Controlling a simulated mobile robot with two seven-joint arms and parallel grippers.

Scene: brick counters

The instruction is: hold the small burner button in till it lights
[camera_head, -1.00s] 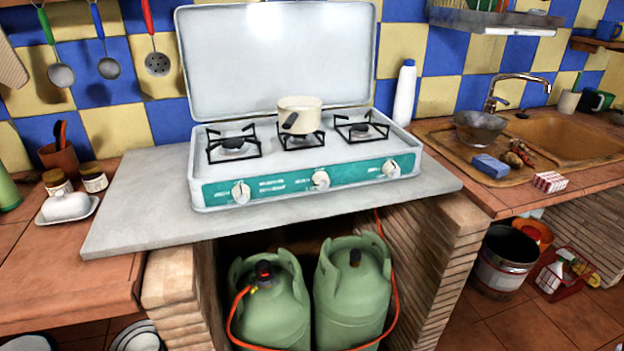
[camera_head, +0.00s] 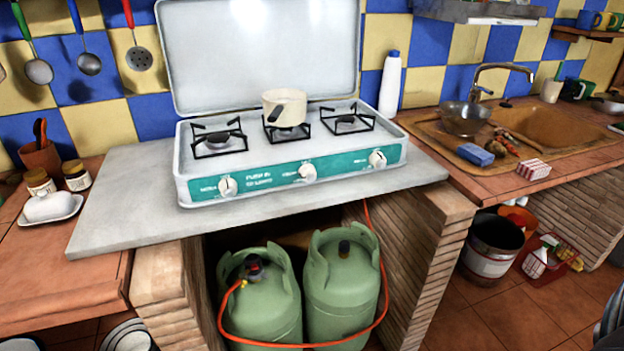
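A white camping stove (camera_head: 290,146) with a raised lid (camera_head: 262,55) stands on a grey slab. It has three burners: left (camera_head: 218,140), middle (camera_head: 287,130) and right (camera_head: 348,121). A small cream pot (camera_head: 286,108) sits on the middle burner. The teal front panel carries three white knobs: left (camera_head: 228,187), middle (camera_head: 307,173) and right (camera_head: 377,159). No separate small button can be made out, and no flame shows. Neither of my grippers is in view.
Two green gas bottles (camera_head: 262,300) (camera_head: 341,285) stand under the slab (camera_head: 120,205), with an orange hose (camera_head: 384,290). A butter dish (camera_head: 50,207) and jars are at left. A white bottle (camera_head: 390,84), bowl (camera_head: 465,117) and sink (camera_head: 545,125) are at right. The slab's front is clear.

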